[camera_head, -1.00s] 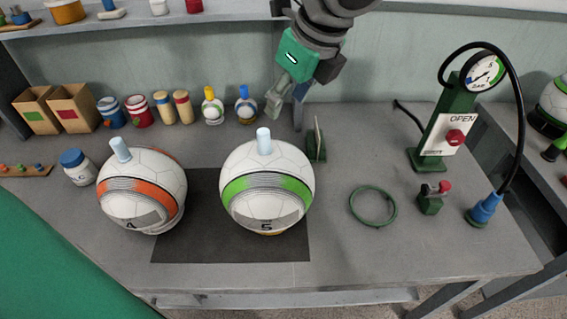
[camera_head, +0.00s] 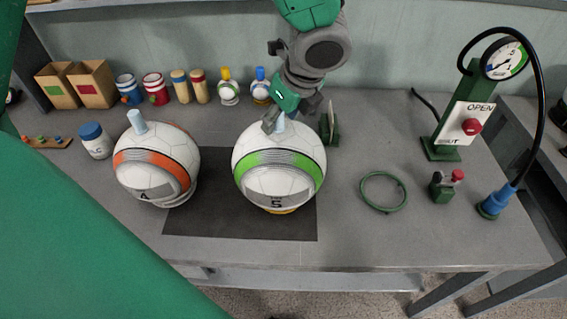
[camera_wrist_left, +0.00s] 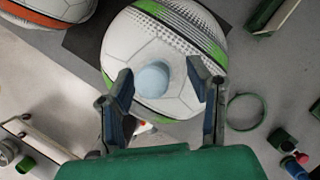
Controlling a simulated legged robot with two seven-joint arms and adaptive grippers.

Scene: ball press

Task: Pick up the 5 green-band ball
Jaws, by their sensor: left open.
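The white ball with the green band and the number 5 (camera_head: 279,172) stands on the dark mat (camera_head: 240,222). A pale blue peg (camera_head: 281,122) sticks up from its top. My left gripper (camera_head: 275,120) is at the top of this ball, next to the peg. In the left wrist view, its open fingers (camera_wrist_left: 160,88) stand on either side of the peg (camera_wrist_left: 152,80), with a gap on each side, over the ball (camera_wrist_left: 165,50). My right gripper is not seen.
The ball with the orange band and number 4 (camera_head: 156,165) stands to the left. A green ring (camera_head: 383,192), a small valve block (camera_head: 443,187) and a gauge stand (camera_head: 460,130) are to the right. Jars and cylinders line the back.

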